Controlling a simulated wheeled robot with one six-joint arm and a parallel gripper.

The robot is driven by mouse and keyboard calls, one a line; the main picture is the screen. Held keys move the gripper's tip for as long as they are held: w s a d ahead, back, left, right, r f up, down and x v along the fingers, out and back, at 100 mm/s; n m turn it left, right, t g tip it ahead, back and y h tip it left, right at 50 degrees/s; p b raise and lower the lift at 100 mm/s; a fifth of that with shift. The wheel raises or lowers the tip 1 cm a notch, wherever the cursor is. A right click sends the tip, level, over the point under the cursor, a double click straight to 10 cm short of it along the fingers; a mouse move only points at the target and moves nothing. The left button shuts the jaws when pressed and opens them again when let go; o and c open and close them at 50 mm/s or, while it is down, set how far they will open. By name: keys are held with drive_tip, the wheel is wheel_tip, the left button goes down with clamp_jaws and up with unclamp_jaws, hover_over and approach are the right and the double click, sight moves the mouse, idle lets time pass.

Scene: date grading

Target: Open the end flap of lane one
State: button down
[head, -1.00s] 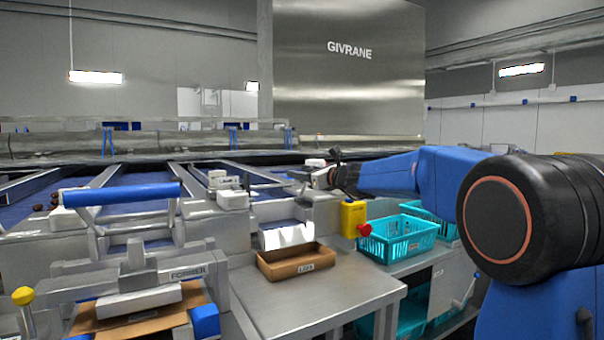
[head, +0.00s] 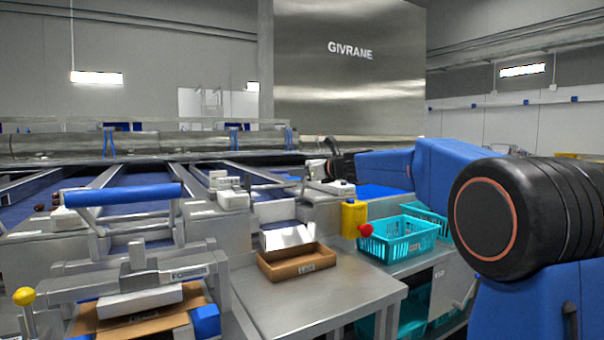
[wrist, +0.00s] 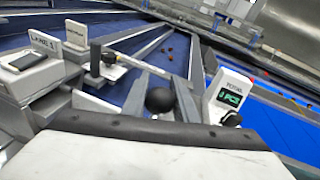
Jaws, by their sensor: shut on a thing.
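My gripper (head: 318,168) is at the end of lane one, in the middle of the head view. In the wrist view its pale body and dark edge (wrist: 160,127) fill the bottom. The lane one sign (wrist: 45,42) stands on a pale block at the left. A grey plate (head: 275,210) stands at the lane's end in the head view, above a bright white sloping surface (head: 286,238); I cannot tell which is the flap.
A brown carton (head: 297,262) sits on the steel table (head: 320,295) below the lane. A yellow box with a red button (head: 353,218) and teal crates (head: 398,240) stand to the right. A counter display (wrist: 228,97) is close right of the knob. A blue-handled former stands at left.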

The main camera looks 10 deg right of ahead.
drive_tip(key=w+a+f+g+h, duration=0.1)
drive_tip(key=w+a+f+g, duration=0.1)
drive_tip(key=w, duration=0.7)
drive_tip(key=shift+a+f+m+g+h, duration=0.4)
drive_tip(key=shift+f+g, duration=0.4)
drive_tip(key=shift+g, duration=0.2)
drive_tip(key=shift+w+a+r, duration=0.1)
drive_tip(key=shift+r, duration=0.25)
idle(1.3)
drive_tip(key=c, duration=1.4)
unclamp_jaws()
drive_tip(key=shift+a, duration=0.2)
drive_tip(key=shift+c, duration=0.2)
drive_tip(key=v, duration=1.7)
drive_tip(key=shift+d+f, duration=0.15)
drive_tip(key=shift+d, duration=0.1)
